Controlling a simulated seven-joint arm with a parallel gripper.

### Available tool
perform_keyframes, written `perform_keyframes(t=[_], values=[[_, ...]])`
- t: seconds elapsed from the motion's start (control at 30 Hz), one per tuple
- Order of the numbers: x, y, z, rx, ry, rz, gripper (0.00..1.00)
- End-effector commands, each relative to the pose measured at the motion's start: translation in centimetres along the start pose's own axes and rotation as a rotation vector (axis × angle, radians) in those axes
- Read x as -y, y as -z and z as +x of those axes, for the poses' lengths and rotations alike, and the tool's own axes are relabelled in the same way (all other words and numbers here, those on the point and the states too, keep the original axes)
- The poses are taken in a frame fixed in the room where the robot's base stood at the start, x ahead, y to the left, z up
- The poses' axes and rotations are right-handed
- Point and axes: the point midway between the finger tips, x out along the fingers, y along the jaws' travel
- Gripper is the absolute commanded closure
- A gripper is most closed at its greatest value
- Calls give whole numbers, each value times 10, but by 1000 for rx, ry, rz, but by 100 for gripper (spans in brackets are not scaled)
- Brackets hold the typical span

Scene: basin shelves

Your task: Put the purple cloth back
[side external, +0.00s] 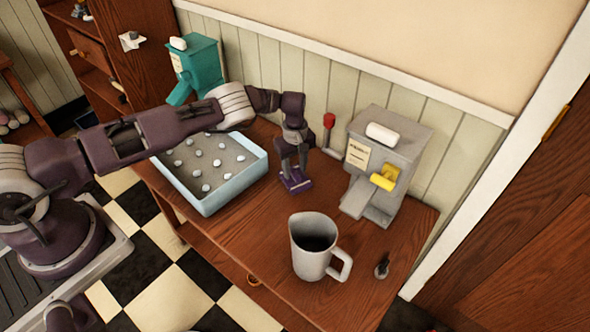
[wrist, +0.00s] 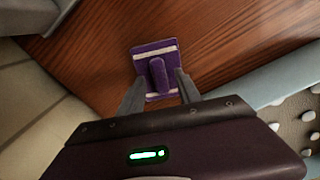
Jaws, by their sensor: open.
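The purple cloth (side external: 295,182) lies on the wooden table between the blue basin and the grey dispenser. In the wrist view the cloth (wrist: 155,60) is a purple pad with white stripes and a raised purple part in its middle. My gripper (side external: 293,169) points down at the cloth from above. In the wrist view my gripper (wrist: 158,85) is open, with one finger on each side of the raised part. I cannot tell whether the fingers touch the cloth.
The light blue basin (side external: 213,208) with several pale knobs stands left of the cloth. The grey dispenser (side external: 400,150) with a yellow part stands to the right, with a red-topped lever (side external: 329,121) beside it. A grey mug (side external: 311,262) stands in front. A teal dispenser (side external: 201,62) is at the back.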

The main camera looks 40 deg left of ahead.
Motion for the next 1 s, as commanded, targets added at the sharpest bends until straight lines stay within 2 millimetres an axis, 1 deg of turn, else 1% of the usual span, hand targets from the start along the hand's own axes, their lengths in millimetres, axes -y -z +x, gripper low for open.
perform_keyframes(t=[0.3, 0.4, 0.5, 0.73, 0.77, 0.83, 0.87, 0.9, 0.97, 1.0], values=[[-1, -1, -81, 2, -4, 1, 59], [-1, -1, -99, 2, -3, 2, 59], [0, -1, -109, 3, -1, 2, 59], [0, -1, -114, 2, 0, 2, 59], [0, 0, -117, 3, -4, 2, 59], [-1, 2, -140, 8, -24, 4, 59], [-1, 3, -157, 14, -40, 7, 59], [1, 4, -185, 23, -65, 18, 59], [10, 1, -235, 40, -108, 49, 59], [20, -3, -270, 52, -139, 81, 59]])
